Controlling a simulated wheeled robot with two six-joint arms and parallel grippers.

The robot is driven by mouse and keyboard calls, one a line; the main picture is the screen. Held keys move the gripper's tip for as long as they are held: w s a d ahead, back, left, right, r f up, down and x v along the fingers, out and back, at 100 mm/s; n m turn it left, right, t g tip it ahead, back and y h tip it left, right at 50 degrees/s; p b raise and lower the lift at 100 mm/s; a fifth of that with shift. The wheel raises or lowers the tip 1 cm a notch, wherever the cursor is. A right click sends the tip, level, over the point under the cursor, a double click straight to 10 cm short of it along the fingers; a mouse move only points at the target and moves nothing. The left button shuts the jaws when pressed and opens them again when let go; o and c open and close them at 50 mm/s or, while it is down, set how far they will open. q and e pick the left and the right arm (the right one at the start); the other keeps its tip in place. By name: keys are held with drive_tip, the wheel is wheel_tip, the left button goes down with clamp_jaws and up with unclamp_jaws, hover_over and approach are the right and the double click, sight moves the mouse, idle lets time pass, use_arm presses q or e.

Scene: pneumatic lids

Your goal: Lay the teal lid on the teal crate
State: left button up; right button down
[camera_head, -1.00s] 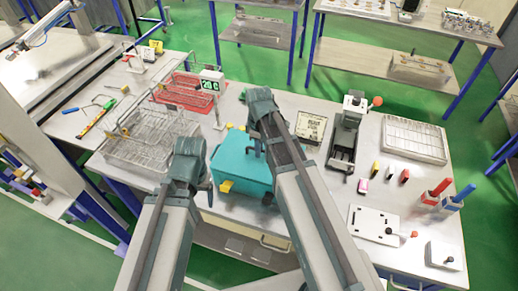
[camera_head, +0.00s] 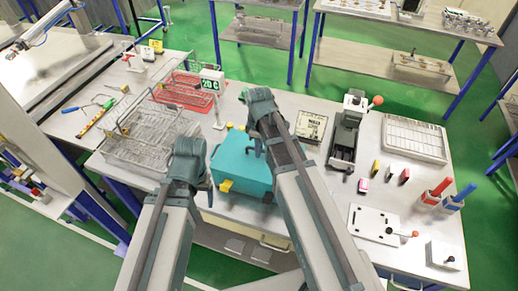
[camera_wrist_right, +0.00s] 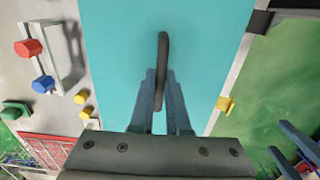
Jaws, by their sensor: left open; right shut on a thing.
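The teal lid (camera_wrist_right: 110,50) fills the middle of the right wrist view as a flat teal panel with a dark upright handle (camera_wrist_right: 163,60). My right gripper (camera_wrist_right: 160,105) is shut on this handle; in the head view it (camera_head: 258,148) is over the teal box. The teal crate (camera_head: 238,185) stands at the table's front edge, with yellow latches (camera_head: 226,185). Lid and crate look like one teal block, and I cannot tell whether a gap lies between them. My left gripper (camera_head: 205,188) is open and empty at the crate's left side.
A wire basket (camera_head: 150,145) stands left of the crate, with a red basket (camera_head: 183,92) and a display (camera_head: 211,80) behind. A sign box (camera_head: 310,125) and a lever press (camera_head: 345,135) stand to the right. Coloured knobs (camera_wrist_right: 42,84) show in the wrist view.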

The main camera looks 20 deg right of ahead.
drive_tip(key=shift+f, duration=0.1)
drive_tip(key=c, duration=0.8)
unclamp_jaws()
drive_tip(key=shift+r+p, duration=3.45)
drive_tip(key=shift+r, duration=0.05)
drive_tip(key=shift+r, duration=0.1)
wheel_tip(320, 180, up, 7)
drive_tip(key=p, duration=0.7)
drive_tip(key=shift+r, duration=0.15)
